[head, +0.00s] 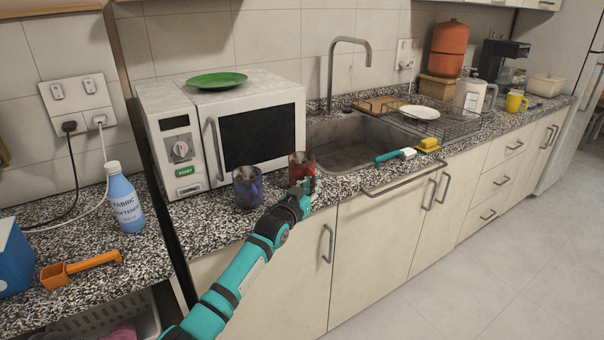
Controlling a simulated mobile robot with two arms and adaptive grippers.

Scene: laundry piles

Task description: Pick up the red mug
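The red mug (301,168) stands near the front edge of the speckled counter, just right of the microwave's front corner. It looks dark inside. My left gripper (306,187) is right at the mug's front right side and covers its lower part. The fingertips are small and partly hidden against the mug, so I cannot tell whether they are open or shut on it. My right gripper is not in view.
A blue mug (248,187) stands close by on the left. The white microwave (175,122) with a green plate (216,80) is behind. The sink (350,147) lies to the right, with a teal-handled brush (394,155) at its front. Fabric softener (124,200) stands far left.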

